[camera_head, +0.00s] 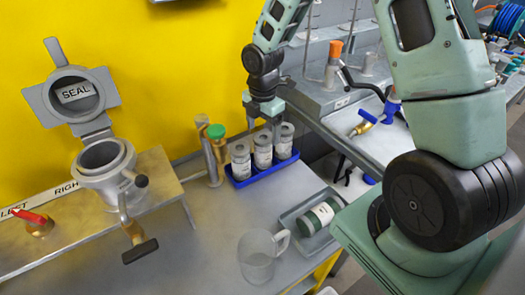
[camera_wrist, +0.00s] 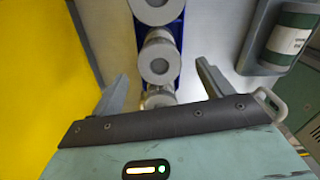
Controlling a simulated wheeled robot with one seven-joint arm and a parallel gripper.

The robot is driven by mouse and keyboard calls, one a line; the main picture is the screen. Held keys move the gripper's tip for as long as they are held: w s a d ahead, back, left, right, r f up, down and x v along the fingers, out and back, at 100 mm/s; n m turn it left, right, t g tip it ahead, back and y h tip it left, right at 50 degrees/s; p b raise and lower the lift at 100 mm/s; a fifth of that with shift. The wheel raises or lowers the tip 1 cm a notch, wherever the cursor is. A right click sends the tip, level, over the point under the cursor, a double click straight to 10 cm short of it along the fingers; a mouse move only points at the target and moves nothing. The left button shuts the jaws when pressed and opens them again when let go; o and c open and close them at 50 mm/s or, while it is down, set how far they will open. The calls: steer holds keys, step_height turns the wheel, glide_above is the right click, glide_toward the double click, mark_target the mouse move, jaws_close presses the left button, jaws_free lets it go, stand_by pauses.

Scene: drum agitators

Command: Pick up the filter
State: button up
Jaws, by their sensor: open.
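Three grey cylindrical canisters with pale labels, the likely filters, stand upright in a blue rack (camera_head: 242,182): left (camera_head: 240,162), middle (camera_head: 263,150) and right (camera_head: 284,140). I cannot tell which one is meant. My gripper (camera_head: 266,118) is above the rack, pointing down, open and empty. In the wrist view, my gripper's fingers (camera_wrist: 162,72) are spread on either side of the row. One canister top (camera_wrist: 159,66) lies between the fingertips; another is partly hidden by the gripper body. The blue rack (camera_wrist: 176,42) also shows there.
A grey tray (camera_head: 287,218) holding a dark green labelled cylinder (camera_head: 321,214) lies to the right. A clear jug (camera_head: 257,262) stands in front. A green-capped pipe fitting (camera_head: 216,135) rises close left of the rack. An open-lidded vessel (camera_head: 104,160) is at left.

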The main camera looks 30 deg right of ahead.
mark_target(262, 148)
steer(key=shift+a+f+p, duration=0.1)
steer(key=shift+f+p, duration=0.45)
steer(key=shift+f, duration=3.3)
steer(key=c, duration=1.1)
